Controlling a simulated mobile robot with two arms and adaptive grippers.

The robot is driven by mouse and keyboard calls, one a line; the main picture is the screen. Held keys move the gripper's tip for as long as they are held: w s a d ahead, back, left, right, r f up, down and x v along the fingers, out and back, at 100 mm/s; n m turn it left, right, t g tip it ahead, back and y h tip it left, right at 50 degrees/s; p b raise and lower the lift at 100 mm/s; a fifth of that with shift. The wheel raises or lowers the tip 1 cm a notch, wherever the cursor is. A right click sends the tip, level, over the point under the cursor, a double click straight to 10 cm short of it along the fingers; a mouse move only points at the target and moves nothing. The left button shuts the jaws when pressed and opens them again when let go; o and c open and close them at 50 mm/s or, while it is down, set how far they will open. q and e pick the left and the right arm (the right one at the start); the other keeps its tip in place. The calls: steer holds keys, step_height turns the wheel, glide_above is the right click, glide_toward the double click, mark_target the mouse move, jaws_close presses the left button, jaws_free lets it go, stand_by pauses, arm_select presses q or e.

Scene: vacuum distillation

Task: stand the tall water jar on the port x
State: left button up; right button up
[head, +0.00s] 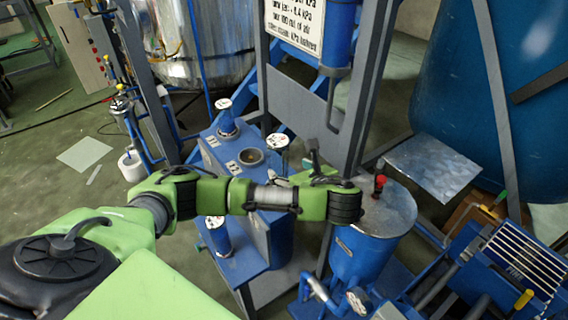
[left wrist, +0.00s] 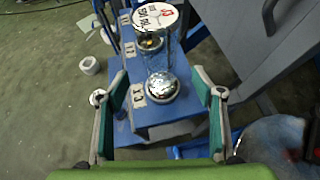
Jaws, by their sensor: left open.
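A tall clear jar with a white printed disc on top (left wrist: 155,17) appears to stand upright at the label X3 (left wrist: 138,95), with a shiny round base (left wrist: 162,88). The same white disc (head: 278,140) shows in the head view; my arm hides what is below it. My left gripper (left wrist: 160,82) is open, its fingers on either side of the jar's lower part in the picture; contact cannot be told. In the head view the left gripper (head: 298,175) is partly hidden by its wrist. The dark round port (head: 250,157) at X2 is uncovered.
A blue jar with a white top (head: 227,122) stands behind at X1. Another blue vessel (head: 218,238) stands below my arm. A blue drum with a red knob (head: 380,185) is to the right. A grey frame post (head: 358,80) rises close behind the gripper.

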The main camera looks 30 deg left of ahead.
arm_select(q)
steer(key=p+v, duration=0.2)
steer(key=shift+r+p, duration=0.15)
steer(key=shift+p, duration=0.25)
arm_select(e)
step_height(320, 180, up, 4)
steer(key=shift+d+r, duration=0.1)
